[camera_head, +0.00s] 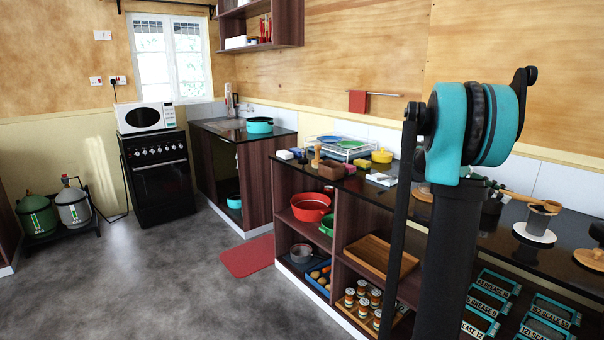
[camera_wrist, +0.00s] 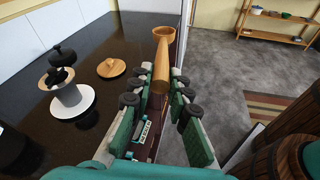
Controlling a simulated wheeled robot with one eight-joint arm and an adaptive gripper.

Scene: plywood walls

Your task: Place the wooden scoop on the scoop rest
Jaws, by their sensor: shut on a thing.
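The wooden scoop is held in my gripper (camera_wrist: 163,92). In the wrist view its round cup end (camera_wrist: 164,32) points away from me, and its handle (camera_wrist: 160,68) runs back between the teal-and-grey fingers. It is above the dark counter near its edge. The scoop (camera_head: 541,205) also shows in the head view, right of my arm, which hides most of the gripper there. I cannot tell for certain which item is the scoop rest.
A wooden disc with a knob (camera_wrist: 111,67) lies on the counter (camera_wrist: 100,30). A black cylinder (camera_wrist: 10,150) stands at the near left. Teal labelled trays (camera_head: 490,303) sit below the counter.

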